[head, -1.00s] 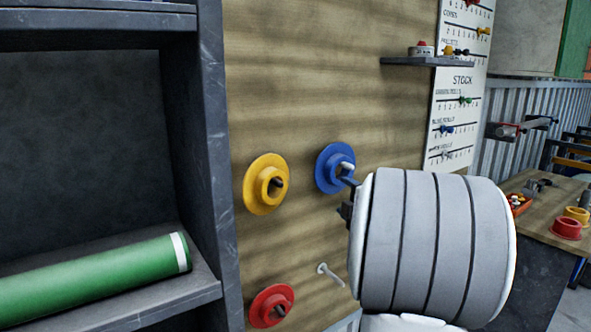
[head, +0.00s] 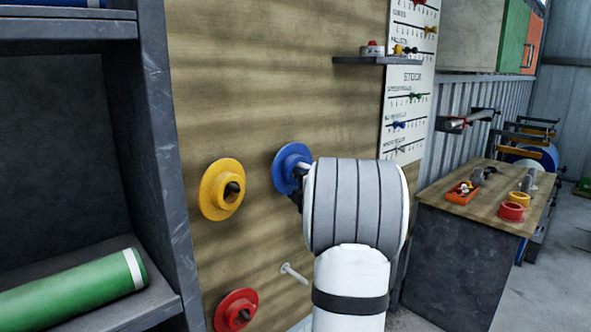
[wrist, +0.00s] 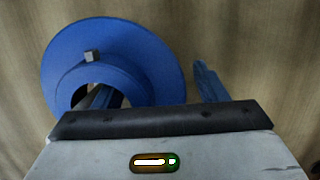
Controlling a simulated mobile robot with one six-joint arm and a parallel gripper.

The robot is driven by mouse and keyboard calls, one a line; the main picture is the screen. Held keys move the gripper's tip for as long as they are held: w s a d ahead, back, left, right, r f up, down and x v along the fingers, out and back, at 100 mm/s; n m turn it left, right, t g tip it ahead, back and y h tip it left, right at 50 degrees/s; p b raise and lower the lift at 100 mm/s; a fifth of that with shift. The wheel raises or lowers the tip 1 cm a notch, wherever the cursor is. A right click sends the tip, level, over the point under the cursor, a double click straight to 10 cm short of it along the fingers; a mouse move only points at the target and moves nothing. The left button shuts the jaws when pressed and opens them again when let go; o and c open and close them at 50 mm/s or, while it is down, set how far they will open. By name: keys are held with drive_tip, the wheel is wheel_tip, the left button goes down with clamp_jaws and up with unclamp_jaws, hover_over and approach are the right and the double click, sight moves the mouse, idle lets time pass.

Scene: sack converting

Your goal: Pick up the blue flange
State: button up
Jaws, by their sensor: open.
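The blue flange (head: 285,165) is on the wooden board in the head view, its disc against the board and its hub facing out. My gripper (head: 299,190) is in front of its lower right part and hides some of it. In the wrist view the blue flange (wrist: 150,55) is left of centre, with a small grey block on its hub. My gripper (wrist: 155,88) is open. One finger shows to the right of the disc; the other appears to lie across the hub's opening. I cannot tell whether either finger touches the flange.
A yellow flange (head: 213,190) and a red flange (head: 236,311) are on the same board. A bare pale peg (head: 294,273) sticks out below the blue flange. A dark shelf (head: 170,190) with a green roll (head: 75,290) stands at left. A workbench (head: 490,211) is at right.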

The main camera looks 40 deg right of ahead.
clamp_jaws()
idle(0.7)
drive_tip(key=shift+r, duration=0.1)
